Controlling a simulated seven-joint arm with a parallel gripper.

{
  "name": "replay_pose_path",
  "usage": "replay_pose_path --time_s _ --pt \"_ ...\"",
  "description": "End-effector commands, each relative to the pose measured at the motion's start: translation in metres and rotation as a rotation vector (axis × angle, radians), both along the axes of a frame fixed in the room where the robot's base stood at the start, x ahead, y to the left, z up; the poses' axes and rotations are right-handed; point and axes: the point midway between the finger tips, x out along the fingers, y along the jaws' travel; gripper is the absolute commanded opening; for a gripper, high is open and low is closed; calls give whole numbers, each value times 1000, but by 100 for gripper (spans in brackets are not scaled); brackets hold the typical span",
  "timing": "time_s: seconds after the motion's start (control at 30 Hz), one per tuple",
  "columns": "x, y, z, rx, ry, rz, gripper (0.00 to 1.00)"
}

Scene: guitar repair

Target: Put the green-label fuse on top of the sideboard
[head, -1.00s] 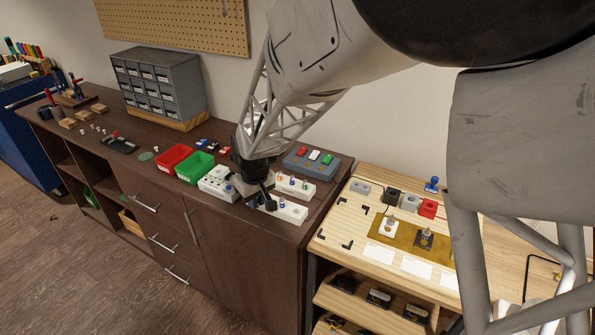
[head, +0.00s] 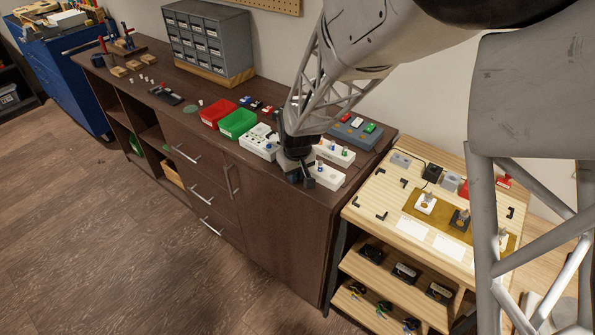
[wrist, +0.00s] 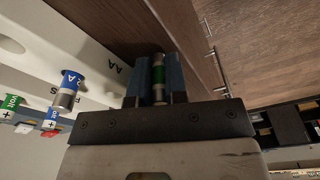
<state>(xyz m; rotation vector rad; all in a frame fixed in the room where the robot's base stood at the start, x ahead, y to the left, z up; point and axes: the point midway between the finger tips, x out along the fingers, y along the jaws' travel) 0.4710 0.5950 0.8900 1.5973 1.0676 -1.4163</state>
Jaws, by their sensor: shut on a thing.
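The green-label fuse (wrist: 158,78) has metal ends and a green band. In the wrist view it is held between the two blue-grey fingers of my gripper (wrist: 157,82), beside the white holder block. In the head view my gripper (head: 297,176) is low over the front right part of the dark brown sideboard (head: 265,215), left of a white block. The fuse is hidden there by the gripper. The wrist view shows dark wood beyond the fingers; I cannot tell whether the fuse touches it.
A white holder block (head: 328,177) and another white block (head: 335,152) stand right of my gripper. A white socket block (head: 259,143), green bin (head: 238,123) and red bin (head: 218,112) stand to its left. A blue-label fuse (wrist: 68,90) stands close by.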

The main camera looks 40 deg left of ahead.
Motion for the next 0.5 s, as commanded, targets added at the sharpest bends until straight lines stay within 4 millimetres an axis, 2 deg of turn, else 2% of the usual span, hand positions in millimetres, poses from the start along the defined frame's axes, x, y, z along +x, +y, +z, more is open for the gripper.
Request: replay_pose_path --time_s 0.43,0.47,0.5 --pt "0 0 -3 1 0 0 0" --pt "0 0 -3 1 0 0 18" --pt "0 0 -3 1 0 0 24"
